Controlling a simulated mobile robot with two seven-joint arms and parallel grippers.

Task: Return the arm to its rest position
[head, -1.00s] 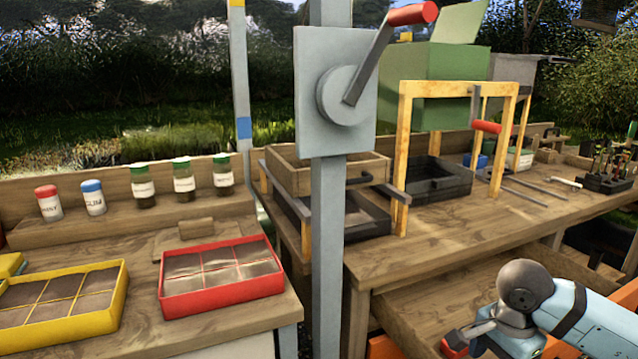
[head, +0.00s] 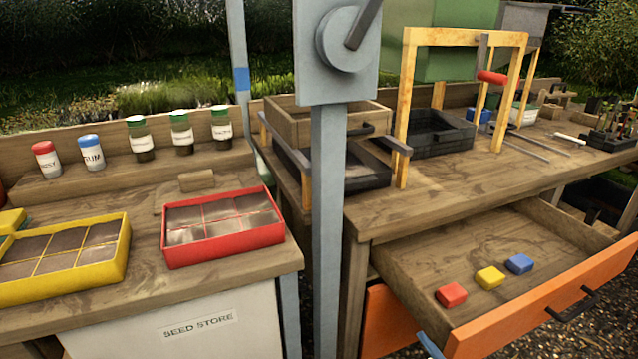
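Neither gripper shows in the head view. A small light-blue sliver at the bottom edge, by the drawer's front left corner, looks like part of my arm, but too little shows to be sure. The open drawer (head: 420,262) under the right bench holds a red block (head: 451,295), a yellow block (head: 490,278) and a blue block (head: 519,264), lying apart in a slanting row on its floor. Its orange front (head: 545,305) has a dark handle (head: 572,305).
A grey post (head: 327,230) with a crank box (head: 337,45) stands between the benches. The left bench carries a red tray (head: 222,253), a yellow tray (head: 115,265) and several jars. A yellow frame (head: 408,110) and dark bins stand on the right bench. The pulled-out drawer juts forward.

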